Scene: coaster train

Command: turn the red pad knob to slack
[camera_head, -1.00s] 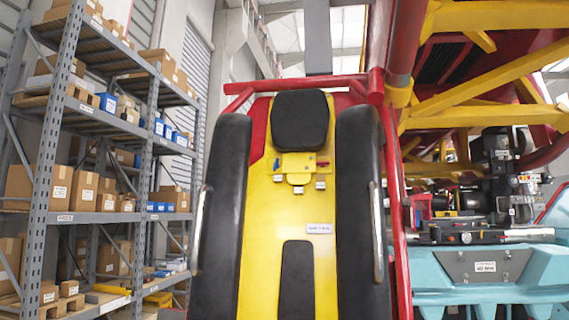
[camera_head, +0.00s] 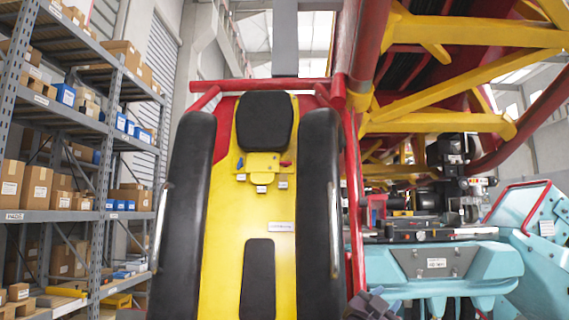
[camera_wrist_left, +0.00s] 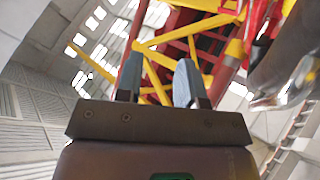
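A yellow plate (camera_head: 263,163) sits on the yellow seat back below a black headrest. A small red knob (camera_head: 286,163) is at its right end, with a blue knob (camera_head: 240,163) at its left end. The red knob is too small to read its setting. My left gripper (camera_wrist_left: 157,75) has its two grey-blue fingers apart with nothing between them in the left wrist view.
Black padded side bolsters (camera_head: 320,200) with metal handles flank the seat (camera_head: 225,260). A red tube frame (camera_head: 352,190) and a light-blue car (camera_head: 435,270) with machinery stand to the right. Shelves with boxes (camera_head: 50,190) stand at left. The space before the plate looks clear.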

